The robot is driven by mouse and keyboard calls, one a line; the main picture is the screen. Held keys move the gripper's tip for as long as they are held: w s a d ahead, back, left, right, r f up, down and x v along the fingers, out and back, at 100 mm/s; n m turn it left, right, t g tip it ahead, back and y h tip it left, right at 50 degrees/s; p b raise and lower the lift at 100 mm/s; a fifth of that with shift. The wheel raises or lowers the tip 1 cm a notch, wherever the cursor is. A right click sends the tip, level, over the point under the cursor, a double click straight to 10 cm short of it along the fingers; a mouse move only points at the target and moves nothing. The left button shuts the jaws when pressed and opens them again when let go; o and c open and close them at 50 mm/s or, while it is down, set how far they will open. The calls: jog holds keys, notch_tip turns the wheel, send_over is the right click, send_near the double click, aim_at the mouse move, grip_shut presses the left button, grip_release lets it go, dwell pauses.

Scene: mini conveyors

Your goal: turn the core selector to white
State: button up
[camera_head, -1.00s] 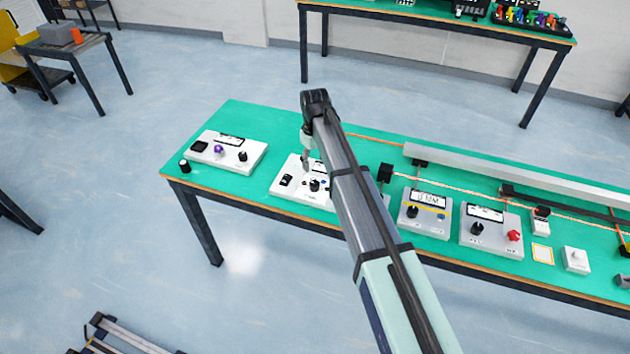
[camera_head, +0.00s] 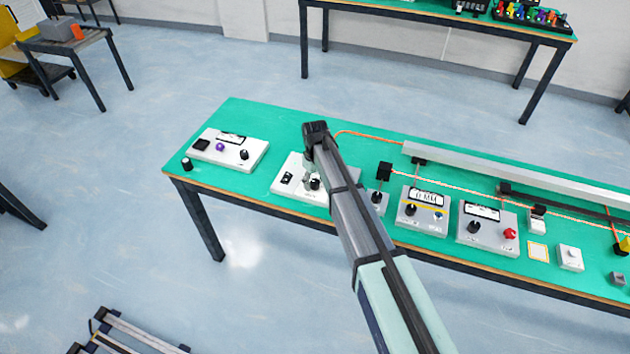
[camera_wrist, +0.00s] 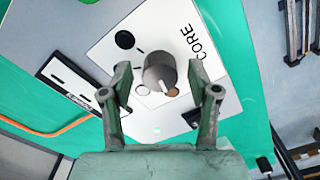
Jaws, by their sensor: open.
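The core selector is a dark grey round knob (camera_wrist: 158,72) on a white plate marked CORE (camera_wrist: 198,45) in the wrist view. A pale pointer line on the knob faces the lower edge of the picture. A black dot (camera_wrist: 125,40) lies up and left of the knob, and a brown dot (camera_wrist: 176,92) lies just below it, partly covered. My gripper (camera_wrist: 159,78) is open, with one finger on each side of the knob; I cannot tell whether they touch it. In the head view my gripper (camera_head: 309,178) is low over the white panel (camera_head: 284,190), partly hidden by my arm.
In the head view another white panel (camera_head: 226,158) stands left and grey boxes (camera_head: 423,212) right on the green table (camera_head: 250,118).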

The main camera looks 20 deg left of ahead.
jog(key=c, duration=1.2)
jog(key=shift+o, duration=0.2)
jog(key=shift+f+m, duration=0.1)
jog(key=shift+m, duration=0.3)
jog(key=m+b, duration=0.2)
jog(key=m, duration=0.2)
jog(key=shift+b, duration=0.3)
jog(key=m+b, duration=0.1)
jog(key=m, duration=0.4)
jog(key=o, duration=1.2)
jog(key=shift+c, duration=0.2)
